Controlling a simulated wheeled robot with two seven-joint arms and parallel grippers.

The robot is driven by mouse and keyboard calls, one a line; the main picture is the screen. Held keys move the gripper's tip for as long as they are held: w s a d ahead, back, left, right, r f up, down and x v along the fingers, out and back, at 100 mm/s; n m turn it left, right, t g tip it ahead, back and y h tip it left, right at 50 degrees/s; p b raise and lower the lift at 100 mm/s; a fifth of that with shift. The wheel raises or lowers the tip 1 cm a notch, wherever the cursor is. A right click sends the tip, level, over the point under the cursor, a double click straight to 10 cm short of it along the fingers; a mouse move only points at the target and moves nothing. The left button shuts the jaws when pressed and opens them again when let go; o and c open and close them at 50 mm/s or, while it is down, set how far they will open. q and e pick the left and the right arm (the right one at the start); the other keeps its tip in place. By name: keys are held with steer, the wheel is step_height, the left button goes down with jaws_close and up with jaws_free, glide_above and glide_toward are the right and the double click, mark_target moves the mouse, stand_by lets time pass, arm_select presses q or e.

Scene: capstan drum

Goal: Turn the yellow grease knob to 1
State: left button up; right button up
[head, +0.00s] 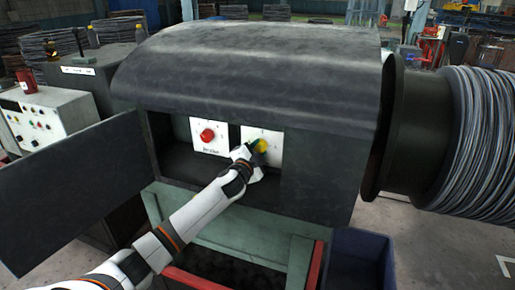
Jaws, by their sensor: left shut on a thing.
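The yellow grease knob (261,146) sits on a white plate (275,139) in the recess of the dark machine housing. My left gripper (255,149) is at the knob and shut on it, covering part of the knob and the plate's lower left. The marks on this plate are too small to read, and I cannot tell which one the knob points at. My right gripper is not in view.
A red knob (207,135) on another white plate sits just left. An open dark door (70,190) stands at the left. A drum wound with wire (480,135) is at the right. A blue bin (360,258) stands below.

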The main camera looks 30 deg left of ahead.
arm_select(q)
steer(key=m+p, duration=0.1)
steer(key=m, duration=0.3)
steer(key=shift+f+m+p, duration=0.1)
steer(key=shift+m+p, duration=0.6)
steer(key=shift+m, duration=1.4)
steer(key=shift+y, duration=0.3)
steer(key=shift+d, duration=0.1)
steer(key=o, duration=1)
steer(key=shift+s, duration=0.1)
steer(key=b+v, duration=0.2)
steer(key=v, duration=0.9)
steer(key=shift+s, duration=0.35)
